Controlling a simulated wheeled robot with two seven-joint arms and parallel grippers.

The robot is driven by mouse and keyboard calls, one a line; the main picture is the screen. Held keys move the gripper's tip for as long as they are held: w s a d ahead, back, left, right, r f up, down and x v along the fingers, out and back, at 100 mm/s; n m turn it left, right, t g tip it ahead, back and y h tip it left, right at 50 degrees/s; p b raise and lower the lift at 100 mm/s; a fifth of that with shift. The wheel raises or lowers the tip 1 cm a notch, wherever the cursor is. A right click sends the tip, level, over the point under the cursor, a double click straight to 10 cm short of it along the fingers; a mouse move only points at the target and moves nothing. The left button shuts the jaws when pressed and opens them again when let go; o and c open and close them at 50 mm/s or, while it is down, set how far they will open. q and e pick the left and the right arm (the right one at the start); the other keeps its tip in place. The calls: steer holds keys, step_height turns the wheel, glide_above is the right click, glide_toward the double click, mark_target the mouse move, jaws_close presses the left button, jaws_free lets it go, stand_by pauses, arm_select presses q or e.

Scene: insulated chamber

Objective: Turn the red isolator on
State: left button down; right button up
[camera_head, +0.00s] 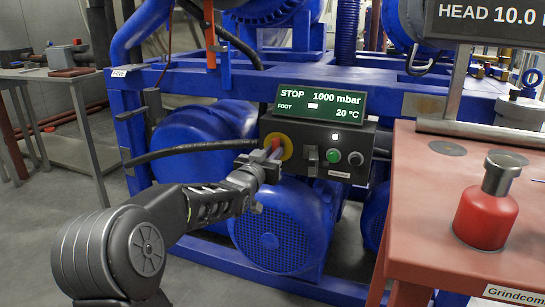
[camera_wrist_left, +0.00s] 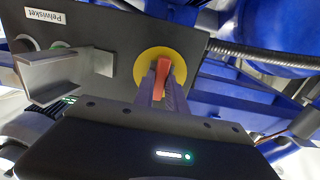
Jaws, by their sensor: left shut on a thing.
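The red isolator handle (camera_head: 276,145) sits on a round yellow plate (camera_head: 287,149) at the left end of a dark control box. In the left wrist view the red handle (camera_wrist_left: 161,75) stands across the yellow plate (camera_wrist_left: 178,59). My left gripper (camera_head: 271,155) reaches in from the lower left. Its fingers (camera_wrist_left: 162,88) are shut on the red handle, one on either side, and hide part of it. My right gripper is in neither view.
The control box (camera_head: 361,141) also carries a green button (camera_head: 333,155), a white button (camera_head: 356,158) and a projecting bracket (camera_head: 312,158). A display (camera_head: 320,102) above reads STOP, 1000 mbar, 20 °C. A red-brown table (camera_head: 425,200) with a red bottle (camera_head: 486,214) stands at right.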

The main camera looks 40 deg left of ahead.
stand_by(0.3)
arm_select(q)
steer(key=c, duration=1.4)
jaws_free()
steer(key=shift+o, duration=0.2)
steer(key=p+v, duration=0.2)
steer(key=v, duration=0.5)
steer(key=shift+s, duration=0.35)
